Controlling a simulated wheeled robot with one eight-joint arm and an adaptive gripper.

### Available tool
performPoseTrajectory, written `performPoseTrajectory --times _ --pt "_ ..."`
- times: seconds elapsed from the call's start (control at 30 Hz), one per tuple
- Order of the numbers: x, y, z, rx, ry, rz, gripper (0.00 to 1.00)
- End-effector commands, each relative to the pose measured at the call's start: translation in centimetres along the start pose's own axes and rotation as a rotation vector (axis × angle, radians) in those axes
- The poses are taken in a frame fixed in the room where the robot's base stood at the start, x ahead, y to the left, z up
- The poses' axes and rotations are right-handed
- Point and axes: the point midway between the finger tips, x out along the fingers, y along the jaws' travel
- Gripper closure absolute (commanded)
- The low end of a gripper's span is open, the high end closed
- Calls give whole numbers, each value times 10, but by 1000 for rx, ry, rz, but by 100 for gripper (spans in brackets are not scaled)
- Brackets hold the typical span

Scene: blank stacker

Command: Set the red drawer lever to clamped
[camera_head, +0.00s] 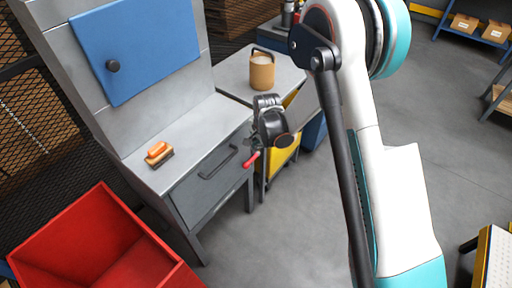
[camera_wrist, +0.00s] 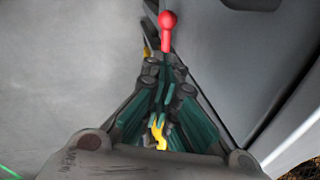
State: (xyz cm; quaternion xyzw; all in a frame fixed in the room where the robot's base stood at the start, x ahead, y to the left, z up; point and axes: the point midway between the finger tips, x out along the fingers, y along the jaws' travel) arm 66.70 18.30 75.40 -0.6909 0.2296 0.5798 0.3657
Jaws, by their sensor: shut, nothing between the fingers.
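The red lever (camera_head: 251,159) sticks out at the right front edge of the grey drawer (camera_head: 212,178). In the wrist view its round red knob (camera_wrist: 167,20) and short red stem show just beyond my fingertips. My gripper (camera_wrist: 167,68) is shut and empty, with its fingertips close to the base of the stem. I cannot tell whether they touch it. In the head view my dark wrist and gripper hang over the drawer's right corner and hide the lever's mount. The drawer looks shut. The clamped mark is not visible.
An orange-topped brush (camera_head: 158,153) lies on the grey bench top. A blue panel (camera_head: 138,45) stands behind it. A red bin (camera_head: 90,235) is at front left. A tan canister (camera_head: 262,72) stands on the side table, with a yellow panel below.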

Motion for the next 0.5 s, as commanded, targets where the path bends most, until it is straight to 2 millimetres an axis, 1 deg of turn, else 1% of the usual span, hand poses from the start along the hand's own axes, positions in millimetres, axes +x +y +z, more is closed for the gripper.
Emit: performPoseTrajectory --times 0.03,0.17,0.27,0.4,0.5 --pt "-10 0 1 0 0 0 100" --pt "-20 0 2 0 0 0 100" --pt "-22 -3 -2 -16 -28 16 100" --pt "-22 -16 -17 -94 -159 67 100" --pt "-24 -21 -23 -147 -238 84 100"
